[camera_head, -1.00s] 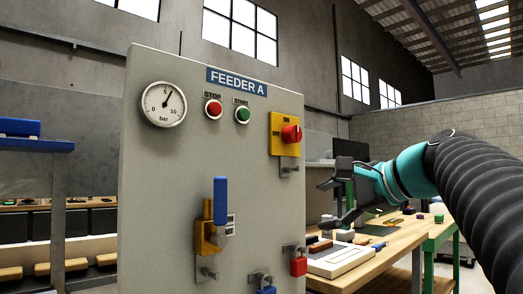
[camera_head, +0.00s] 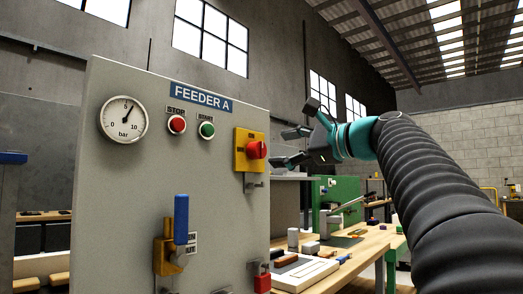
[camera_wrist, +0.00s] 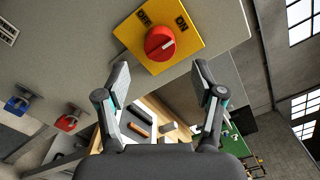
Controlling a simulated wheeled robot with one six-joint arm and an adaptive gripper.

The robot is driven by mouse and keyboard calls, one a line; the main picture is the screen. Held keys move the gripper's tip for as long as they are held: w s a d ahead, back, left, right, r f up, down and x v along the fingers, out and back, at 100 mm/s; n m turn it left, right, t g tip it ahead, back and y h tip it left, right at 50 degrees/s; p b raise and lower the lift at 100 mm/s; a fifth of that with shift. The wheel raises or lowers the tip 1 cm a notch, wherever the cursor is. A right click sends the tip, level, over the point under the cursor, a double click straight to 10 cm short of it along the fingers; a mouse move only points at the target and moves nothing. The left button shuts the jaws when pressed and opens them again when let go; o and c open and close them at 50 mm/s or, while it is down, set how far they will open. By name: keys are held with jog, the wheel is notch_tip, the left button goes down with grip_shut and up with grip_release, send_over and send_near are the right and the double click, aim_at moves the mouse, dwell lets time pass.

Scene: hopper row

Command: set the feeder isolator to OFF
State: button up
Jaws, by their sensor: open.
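The feeder isolator is a red rotary knob (camera_head: 256,150) on a yellow plate (camera_head: 240,161), at the right edge of the grey FEEDER A panel (camera_head: 122,180). In the wrist view the knob (camera_wrist: 158,42) shows a white pointer mark on its right side, nearer the ON label than the OFF label. Both labels stand on the plate above the knob there. My gripper (camera_head: 285,148) is open and empty, to the right of the knob and apart from it. In the wrist view its two fingers (camera_wrist: 161,76) are spread below the knob.
A hasp (camera_head: 254,184) hangs below the plate. A blue lever (camera_head: 181,218), a pressure gauge (camera_head: 123,120), a red stop button (camera_head: 177,124) and a green start button (camera_head: 207,130) are on the panel. A cluttered workbench (camera_head: 366,246) stands at right.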

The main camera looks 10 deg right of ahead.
aim_at(262, 150)
jog(key=x, duration=0.6)
jog(key=shift+w+a+p, duration=0.25)
jog(key=shift+w+p, duration=0.05)
jog(key=shift+p, duration=0.05)
jog(key=shift+c, duration=0.3)
jog(key=c, duration=1.1)
